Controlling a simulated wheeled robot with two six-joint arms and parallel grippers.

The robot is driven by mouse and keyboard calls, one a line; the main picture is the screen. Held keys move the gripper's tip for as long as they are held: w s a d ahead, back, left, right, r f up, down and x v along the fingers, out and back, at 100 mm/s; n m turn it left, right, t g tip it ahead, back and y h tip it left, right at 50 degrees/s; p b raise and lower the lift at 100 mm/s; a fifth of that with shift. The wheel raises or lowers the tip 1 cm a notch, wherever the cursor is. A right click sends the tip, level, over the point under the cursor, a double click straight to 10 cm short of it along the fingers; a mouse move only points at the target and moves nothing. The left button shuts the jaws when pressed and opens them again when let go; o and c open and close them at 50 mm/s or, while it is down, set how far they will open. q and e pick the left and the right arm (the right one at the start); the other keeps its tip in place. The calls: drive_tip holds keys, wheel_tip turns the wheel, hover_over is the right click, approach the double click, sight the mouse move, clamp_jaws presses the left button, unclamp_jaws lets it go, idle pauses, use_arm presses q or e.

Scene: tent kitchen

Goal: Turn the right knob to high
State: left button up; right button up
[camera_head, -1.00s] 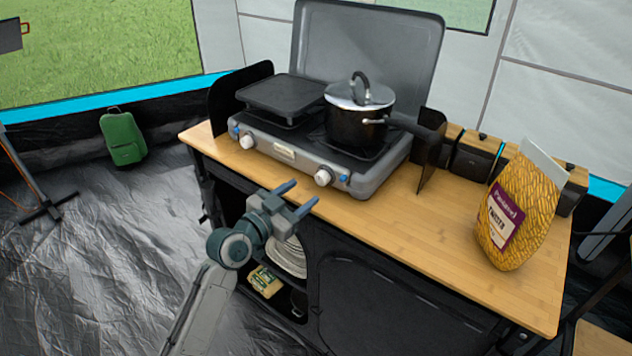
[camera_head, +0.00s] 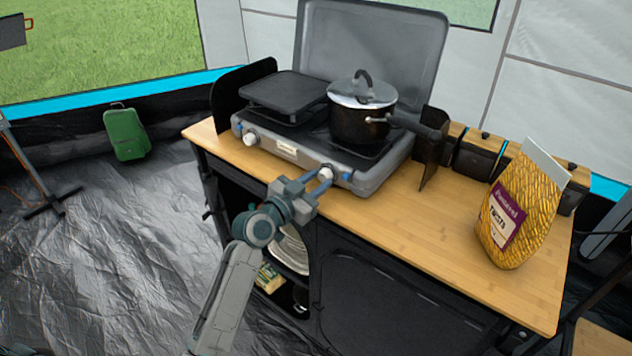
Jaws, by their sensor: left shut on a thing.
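The grey camping stove (camera_head: 375,183) stands on the wooden tabletop with its lid raised. Its right knob (camera_head: 326,173) is white and sits on the front panel, with a small blue mark to its right. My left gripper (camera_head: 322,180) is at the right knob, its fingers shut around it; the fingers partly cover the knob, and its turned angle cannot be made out. The left knob (camera_head: 249,139) is white and free. My right gripper is not in view.
A black pot (camera_head: 361,124) with a glass lid sits on the right burner, its handle pointing right. A griddle plate (camera_head: 285,92) covers the left burner. A yellow pasta bag (camera_head: 520,210) stands at the right. The tabletop's front middle is clear.

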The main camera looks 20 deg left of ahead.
use_arm(q)
drive_tip(key=shift+n, duration=1)
drive_tip(key=n+p, duration=0.1)
drive_tip(key=n, duration=0.1)
drive_tip(key=shift+n, duration=0.8)
drive_tip(key=n+p, duration=0.1)
drive_tip(key=n, duration=0.4)
drive_tip(key=shift+t+p, duration=0.3)
drive_tip(key=shift+p, duration=0.1)
drive_tip(key=shift+n+p, duration=0.55)
drive_tip(key=shift+n, duration=1.35)
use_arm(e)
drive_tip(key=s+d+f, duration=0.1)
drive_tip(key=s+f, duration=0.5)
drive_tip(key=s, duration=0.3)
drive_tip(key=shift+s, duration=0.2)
use_arm(q)
drive_tip(key=shift+f, duration=0.1)
drive_tip(key=o, duration=1)
